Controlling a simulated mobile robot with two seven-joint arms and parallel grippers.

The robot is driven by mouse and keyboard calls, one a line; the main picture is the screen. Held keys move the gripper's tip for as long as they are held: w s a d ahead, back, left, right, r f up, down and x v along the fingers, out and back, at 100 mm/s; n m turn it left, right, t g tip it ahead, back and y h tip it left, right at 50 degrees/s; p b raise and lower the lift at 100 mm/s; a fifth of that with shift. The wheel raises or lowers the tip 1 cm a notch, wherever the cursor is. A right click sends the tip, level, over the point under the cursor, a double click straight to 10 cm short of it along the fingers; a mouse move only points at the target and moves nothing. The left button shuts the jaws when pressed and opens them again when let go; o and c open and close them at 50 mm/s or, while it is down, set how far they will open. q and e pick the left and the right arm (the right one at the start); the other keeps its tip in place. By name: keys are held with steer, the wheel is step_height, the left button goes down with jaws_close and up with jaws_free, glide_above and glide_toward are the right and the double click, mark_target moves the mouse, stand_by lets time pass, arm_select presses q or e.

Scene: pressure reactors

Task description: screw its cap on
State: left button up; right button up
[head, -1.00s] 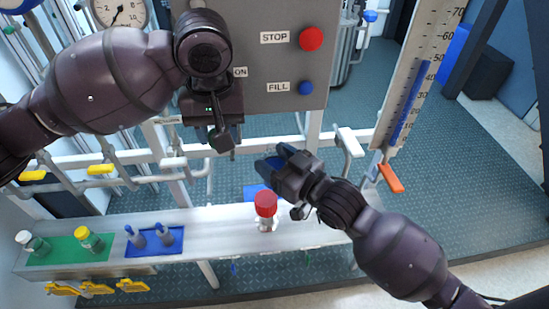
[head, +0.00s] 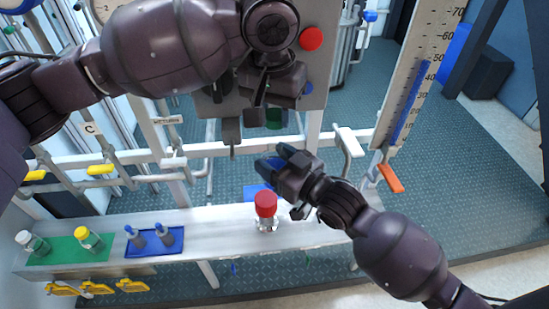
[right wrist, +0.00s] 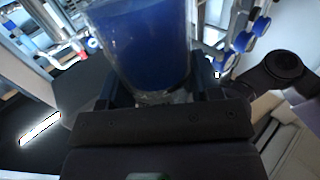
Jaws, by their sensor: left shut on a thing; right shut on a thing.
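My right gripper (head: 280,163) is shut on a clear vessel of blue liquid (right wrist: 145,45). The vessel fills the top middle of the right wrist view; in the head view only a small dark blue part shows at the gripper's tip. Its upper end is outside the right wrist view. My left gripper (head: 270,100) is above, in front of the grey panel, pointing down. A small dark green thing (head: 274,118) shows at its fingertips, apparently the cap, mostly hidden by the gripper. A gap separates the two grippers.
A red-capped bottle (head: 266,211) stands on the shelf (head: 215,222) just below my right gripper. Capped vials stand on a green mat (head: 62,250), and blue-topped items on a blue mat (head: 152,246). Valve handles, such as the orange one (head: 390,177), line the pipes.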

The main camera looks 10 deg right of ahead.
mark_target(275, 145)
arm_select(q)
steer(key=shift+f, duration=2)
steer(key=shift+f, duration=0.85)
steer(key=shift+f, duration=0.6)
arm_select(e)
jaws_close()
arm_select(q)
steer(key=m, duration=0.5)
steer(key=shift+h, duration=0.3)
steer(key=m+g, duration=0.1)
steer(key=m, duration=0.3)
steer(key=shift+m, duration=0.3)
steer(key=o, duration=0.9)
